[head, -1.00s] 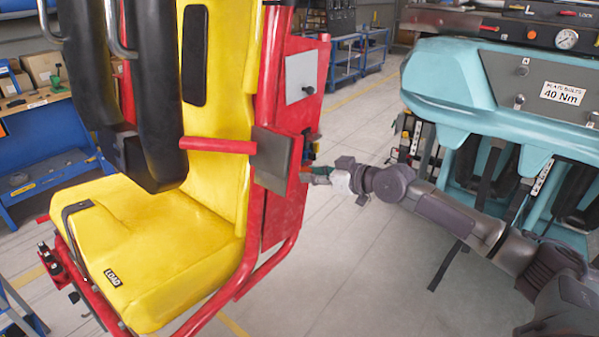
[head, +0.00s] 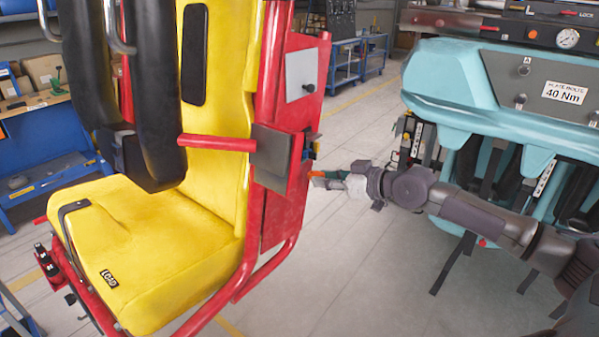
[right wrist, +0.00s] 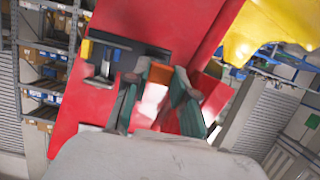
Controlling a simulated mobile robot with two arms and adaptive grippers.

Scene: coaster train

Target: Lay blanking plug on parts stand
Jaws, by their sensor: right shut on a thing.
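My right gripper (head: 322,181) is beside the red back frame of the yellow seat, apart from it by a small gap. In the right wrist view its two green-grey fingers (right wrist: 158,98) are closed around a small orange piece (right wrist: 160,73), which I take for the blanking plug. The orange piece also shows as a small spot at the fingertips in the head view (head: 316,174). Its far side is hidden. My left gripper is not in view. I cannot pick out the parts stand in these views.
The yellow seat (head: 150,245) with its red frame (head: 285,200) stands at left. A dark bracket with blue and yellow parts (right wrist: 118,52) is on the red panel. The teal unit (head: 440,75) stands at right. Open floor (head: 340,270) lies between them.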

